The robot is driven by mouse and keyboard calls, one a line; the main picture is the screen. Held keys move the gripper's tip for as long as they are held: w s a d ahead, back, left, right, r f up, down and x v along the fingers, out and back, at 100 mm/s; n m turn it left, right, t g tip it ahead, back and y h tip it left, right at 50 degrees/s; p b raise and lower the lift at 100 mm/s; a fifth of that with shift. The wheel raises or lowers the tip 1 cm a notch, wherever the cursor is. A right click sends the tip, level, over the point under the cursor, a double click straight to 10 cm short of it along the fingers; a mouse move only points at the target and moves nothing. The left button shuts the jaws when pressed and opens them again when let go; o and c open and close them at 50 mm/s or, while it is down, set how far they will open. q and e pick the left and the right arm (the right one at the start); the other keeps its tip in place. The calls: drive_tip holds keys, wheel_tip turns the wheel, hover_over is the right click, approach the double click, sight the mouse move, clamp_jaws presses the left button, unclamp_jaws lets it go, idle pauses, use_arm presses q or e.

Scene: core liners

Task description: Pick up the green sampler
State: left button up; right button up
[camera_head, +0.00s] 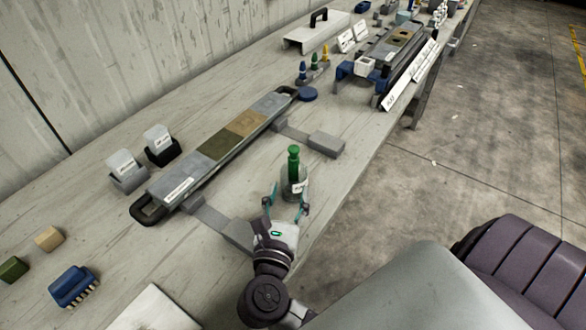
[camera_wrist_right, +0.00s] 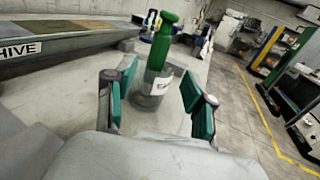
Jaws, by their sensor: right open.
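The green sampler (camera_head: 293,160) stands upright on the bench near its front edge, with a green knob on top and a clear, labelled lower part. In the right wrist view the sampler (camera_wrist_right: 159,55) is straight ahead, just beyond the fingertips. My right gripper (camera_head: 287,202) is open on the near side of the sampler, with a finger toward each side. Its teal finger pads (camera_wrist_right: 158,105) show apart with nothing held between them. I cannot tell whether either pad touches the sampler. My left gripper is not in view.
A long core tray (camera_head: 180,188) with a black handle lies left of the sampler. A grey block (camera_head: 326,144) sits behind it. A blue brush (camera_head: 74,287) and small blocks (camera_head: 49,239) are at the left.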

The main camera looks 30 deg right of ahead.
sight(293, 171)
drive_tip(key=shift+x, duration=0.8)
drive_tip(key=shift+w+d, duration=0.15)
drive_tip(key=shift+w, duration=0.2)
drive_tip(key=p+x, duration=0.1)
drive_tip(key=x, duration=0.4)
drive_tip(key=shift+p, duration=0.35)
drive_tip(key=shift+w+d+f, duration=0.1)
drive_tip(key=shift+w+d, duration=0.15)
drive_tip(key=shift+w, duration=0.05)
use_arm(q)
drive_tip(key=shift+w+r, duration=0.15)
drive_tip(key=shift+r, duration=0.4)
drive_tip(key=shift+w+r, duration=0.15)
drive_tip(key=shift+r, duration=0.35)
use_arm(e)
clamp_jaws()
